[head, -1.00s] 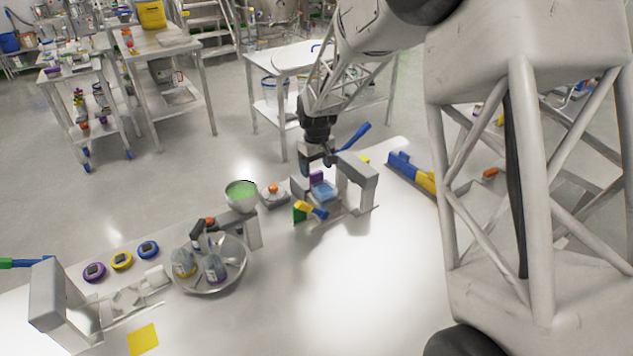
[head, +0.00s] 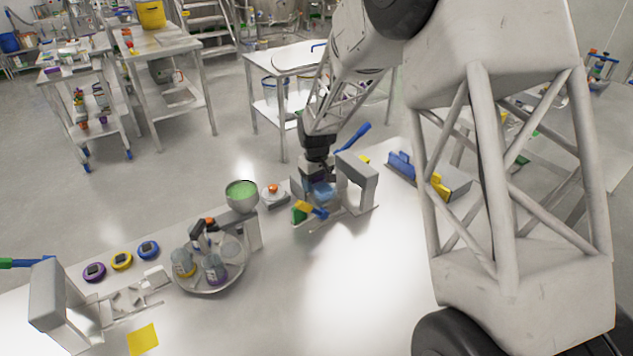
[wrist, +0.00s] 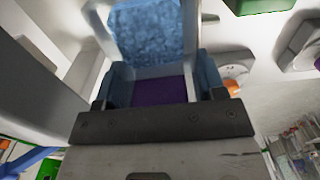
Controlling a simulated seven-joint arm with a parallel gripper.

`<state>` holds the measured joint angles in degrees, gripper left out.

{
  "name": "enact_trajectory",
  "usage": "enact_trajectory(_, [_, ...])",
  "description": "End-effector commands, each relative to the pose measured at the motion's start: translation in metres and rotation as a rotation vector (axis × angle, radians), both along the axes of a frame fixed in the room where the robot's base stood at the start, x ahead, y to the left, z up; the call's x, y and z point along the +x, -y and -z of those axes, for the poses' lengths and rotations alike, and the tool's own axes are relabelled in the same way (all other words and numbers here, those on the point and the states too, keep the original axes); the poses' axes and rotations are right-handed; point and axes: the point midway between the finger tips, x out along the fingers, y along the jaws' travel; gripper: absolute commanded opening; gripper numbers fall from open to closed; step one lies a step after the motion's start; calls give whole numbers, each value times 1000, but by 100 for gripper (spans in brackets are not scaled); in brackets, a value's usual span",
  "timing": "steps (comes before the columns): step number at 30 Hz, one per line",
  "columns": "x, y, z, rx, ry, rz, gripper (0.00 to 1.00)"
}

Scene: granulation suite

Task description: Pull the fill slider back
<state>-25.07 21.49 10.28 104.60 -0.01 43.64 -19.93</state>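My gripper (head: 317,178) is low at the grey gantry station (head: 357,172) in the middle of the bench. In the wrist view its two blue-grey fingers (wrist: 162,68) stand apart, one on each side of a purple block (wrist: 160,92). I cannot see clearly whether they touch it. The purple block appears to be the slider's grip; in the head view my gripper hides it. Just beyond it is a clear tray of blue granules (wrist: 145,32), which also shows below my gripper in the head view (head: 321,192).
A yellow-and-blue handle (head: 311,209) with a green part sticks out in front of the station. To the left stand a bowl of green granules (head: 241,190), an orange-topped device (head: 273,190) and a round tray with jars (head: 208,288). The bench front right is clear.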

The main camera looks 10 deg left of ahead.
Motion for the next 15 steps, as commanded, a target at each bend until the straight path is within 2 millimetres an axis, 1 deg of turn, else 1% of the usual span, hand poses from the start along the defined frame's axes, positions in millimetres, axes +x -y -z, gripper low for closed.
enact_trajectory(1, [0,0,0,0,0,0,54])
enact_trajectory(7, [0,0,0,0,0,0,23])
enact_trajectory(8, [0,0,0,0,0,0,21])
enact_trajectory(11, [1,-1,0,0,0,0,21])
enact_trajectory(15, [10,-10,0,1,1,0,21])
